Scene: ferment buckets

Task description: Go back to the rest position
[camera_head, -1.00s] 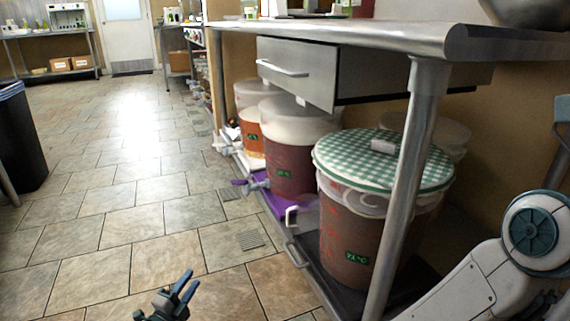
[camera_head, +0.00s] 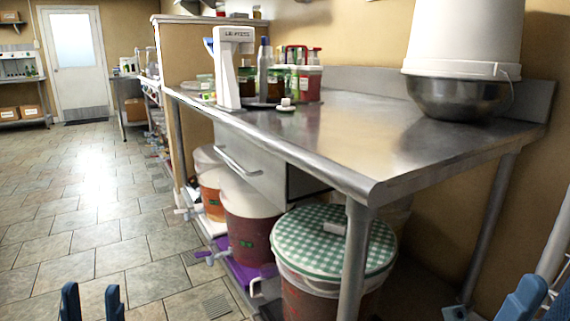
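My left gripper (camera_head: 91,303) shows at the bottom left edge over the tiled floor. Its two blue fingers point up and stand apart, with nothing between them. My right gripper (camera_head: 543,303) is partly in view at the bottom right corner. Its blue fingers look apart and I see nothing held between them. The rest of both arms is out of the picture.
A steel table (camera_head: 300,140) fills the middle and right. A white bucket (camera_head: 465,35) in a steel bowl (camera_head: 458,98) stands on it. Fermenting buckets, one with a green checked lid (camera_head: 333,241), stand below. The tiled floor (camera_head: 75,200) at left is clear.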

